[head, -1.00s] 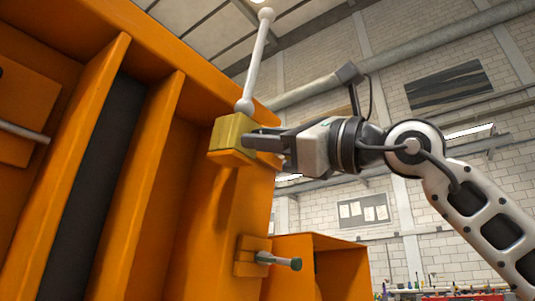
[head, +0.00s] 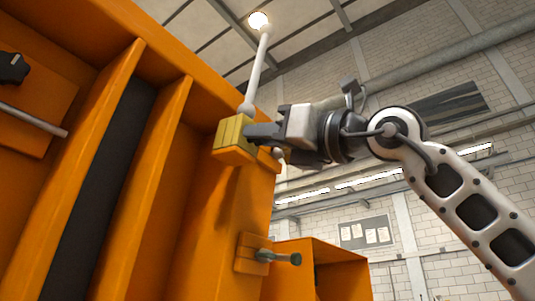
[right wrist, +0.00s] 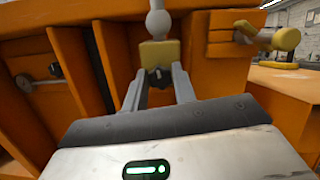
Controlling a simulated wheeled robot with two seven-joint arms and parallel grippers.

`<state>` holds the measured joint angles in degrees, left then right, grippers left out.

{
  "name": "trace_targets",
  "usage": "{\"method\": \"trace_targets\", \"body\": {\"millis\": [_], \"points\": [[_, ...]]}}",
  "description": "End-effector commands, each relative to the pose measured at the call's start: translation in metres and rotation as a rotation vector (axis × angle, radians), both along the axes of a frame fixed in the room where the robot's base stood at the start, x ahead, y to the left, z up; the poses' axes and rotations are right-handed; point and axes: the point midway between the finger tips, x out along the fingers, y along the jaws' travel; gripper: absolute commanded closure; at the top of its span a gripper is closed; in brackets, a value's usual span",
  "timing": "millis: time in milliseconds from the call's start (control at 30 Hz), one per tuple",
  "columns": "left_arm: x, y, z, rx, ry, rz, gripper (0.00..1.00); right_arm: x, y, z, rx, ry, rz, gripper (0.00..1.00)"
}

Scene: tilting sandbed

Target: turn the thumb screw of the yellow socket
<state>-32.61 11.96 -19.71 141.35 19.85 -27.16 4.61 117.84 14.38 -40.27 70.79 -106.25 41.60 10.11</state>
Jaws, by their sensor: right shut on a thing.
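The yellow socket (head: 229,138) is a block at the upper right edge of the orange frame. A white rod (head: 257,70) with ball ends rises from it. In the right wrist view the socket (right wrist: 160,52) is straight ahead. My right gripper (head: 262,134) reaches it from the right. It is shut on a small dark piece (right wrist: 158,77) at the socket's near face, which looks like the thumb screw. The fingers hide most of this screw in the head view. My left gripper is not in view.
The orange frame (head: 169,160) with upright ribs fills the left. A bolt (head: 279,257) sticks out of an orange block below the socket. A grey bar (head: 30,118) and a dark knob (head: 12,68) are at far left. The space right of the frame is open.

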Motion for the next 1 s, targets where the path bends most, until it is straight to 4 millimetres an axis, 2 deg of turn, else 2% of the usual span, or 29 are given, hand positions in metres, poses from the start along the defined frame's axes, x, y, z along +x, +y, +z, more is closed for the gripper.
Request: {"method": "trace_targets", "body": {"millis": [300, 333, 367, 400, 833, 1000], "points": [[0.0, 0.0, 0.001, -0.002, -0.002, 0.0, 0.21, 0.0, 0.0, 0.0, -0.001, 0.002, 0.0, 0.96], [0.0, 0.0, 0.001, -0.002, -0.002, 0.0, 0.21, 0.0, 0.0, 0.0, -0.001, 0.002, 0.0, 0.68], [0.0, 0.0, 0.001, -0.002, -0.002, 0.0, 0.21, 0.0, 0.0, 0.0, -0.001, 0.002, 0.0, 0.59], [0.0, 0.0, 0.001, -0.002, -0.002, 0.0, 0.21, 0.0, 0.0, 0.0, 0.0, 0.001, 0.0, 0.55], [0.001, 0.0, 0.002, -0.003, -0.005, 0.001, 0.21, 0.0, -0.001, 0.0, 0.0, 0.0, 0.0, 0.55], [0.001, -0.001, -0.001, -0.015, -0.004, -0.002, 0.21, -0.009, -0.014, -0.007, 0.001, -0.002, -0.001, 0.55]]}}
